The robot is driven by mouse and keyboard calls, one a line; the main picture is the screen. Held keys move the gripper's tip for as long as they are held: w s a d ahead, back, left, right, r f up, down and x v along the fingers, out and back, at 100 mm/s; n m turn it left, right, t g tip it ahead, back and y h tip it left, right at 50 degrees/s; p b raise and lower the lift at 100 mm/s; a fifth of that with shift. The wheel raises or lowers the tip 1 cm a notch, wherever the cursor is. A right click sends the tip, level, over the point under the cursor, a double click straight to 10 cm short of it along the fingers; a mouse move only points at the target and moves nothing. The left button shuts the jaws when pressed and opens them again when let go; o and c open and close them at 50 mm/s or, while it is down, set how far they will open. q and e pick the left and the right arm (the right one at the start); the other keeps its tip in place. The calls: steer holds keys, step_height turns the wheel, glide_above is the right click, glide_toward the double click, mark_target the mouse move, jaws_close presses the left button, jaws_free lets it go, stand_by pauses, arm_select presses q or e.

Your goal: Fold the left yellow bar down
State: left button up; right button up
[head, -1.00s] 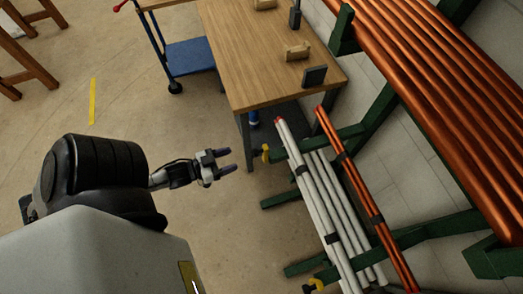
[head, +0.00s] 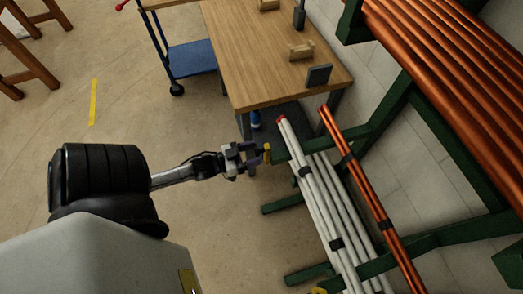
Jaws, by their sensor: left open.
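A short yellow bar (head: 267,153) stands at the near end of a green rack arm (head: 281,155), in the middle of the head view. It appears upright. A second yellow bar (head: 319,291) shows only partly at the bottom edge. My left gripper (head: 257,156) is open, with its fingertips right at the first yellow bar. I cannot tell whether the fingers are around it or touching it. My right gripper is not in view.
White pipes (head: 315,190) and a copper pipe (head: 358,180) lie on the green rack to the right. More copper pipes (head: 450,100) lie on a higher level. A wooden workbench (head: 265,55) stands behind.

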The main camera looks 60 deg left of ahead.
mark_target(262, 150)
arm_select(q)
steer(key=shift+w+d, duration=0.2)
steer(key=shift+w, duration=1.4)
steer(key=shift+c, duration=0.5)
jaws_close()
